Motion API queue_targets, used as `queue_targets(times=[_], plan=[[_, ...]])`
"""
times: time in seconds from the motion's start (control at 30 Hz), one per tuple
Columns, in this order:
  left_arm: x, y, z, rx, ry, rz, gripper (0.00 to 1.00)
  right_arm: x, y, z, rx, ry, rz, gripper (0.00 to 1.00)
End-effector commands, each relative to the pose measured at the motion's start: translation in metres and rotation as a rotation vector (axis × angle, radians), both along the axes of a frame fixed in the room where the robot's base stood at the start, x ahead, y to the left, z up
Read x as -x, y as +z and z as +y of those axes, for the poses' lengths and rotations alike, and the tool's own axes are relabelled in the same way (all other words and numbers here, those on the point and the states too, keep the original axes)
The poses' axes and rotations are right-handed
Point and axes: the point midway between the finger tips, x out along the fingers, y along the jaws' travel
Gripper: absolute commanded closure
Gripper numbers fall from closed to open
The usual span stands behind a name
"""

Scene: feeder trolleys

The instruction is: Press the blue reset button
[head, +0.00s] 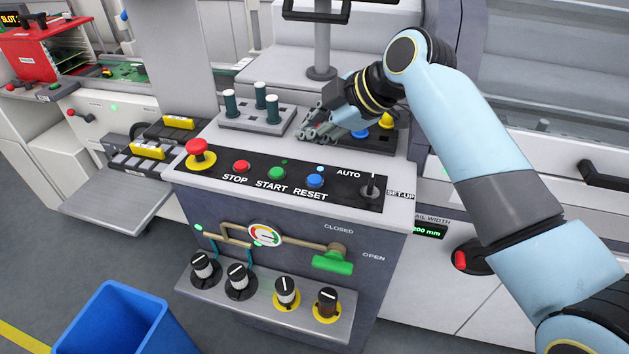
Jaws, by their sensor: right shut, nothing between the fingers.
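The blue RESET button (315,181) sits on the black control strip (335,189), to the right of the green START button (276,174) and the red STOP button (241,166). A small blue light shows just above it. My right gripper (306,136) is shut and empty. It hangs above the console top, behind the button in the picture and apart from it. The button is in full view. My left gripper does not show.
A red emergency stop (198,150) stands at the strip's left end, a selector switch (371,187) at its right. Pegs on a grey block (258,118) stand left of my gripper. Knobs and a green valve handle (333,264) are below. A blue bin (125,322) stands front left.

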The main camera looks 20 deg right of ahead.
Motion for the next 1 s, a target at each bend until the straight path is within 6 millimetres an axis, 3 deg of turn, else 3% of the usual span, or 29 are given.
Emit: queue_targets(times=[0.37,0.6,1.0], plan=[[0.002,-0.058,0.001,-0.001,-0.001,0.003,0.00,0.001,-0.058,0.000,0.000,-0.001,0.002,1.00],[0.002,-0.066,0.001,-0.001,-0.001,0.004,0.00,0.000,-0.075,0.000,0.000,-0.001,0.001,1.00],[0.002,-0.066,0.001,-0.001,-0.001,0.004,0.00,0.000,-0.076,0.000,-0.001,-0.001,0.000,1.00]])
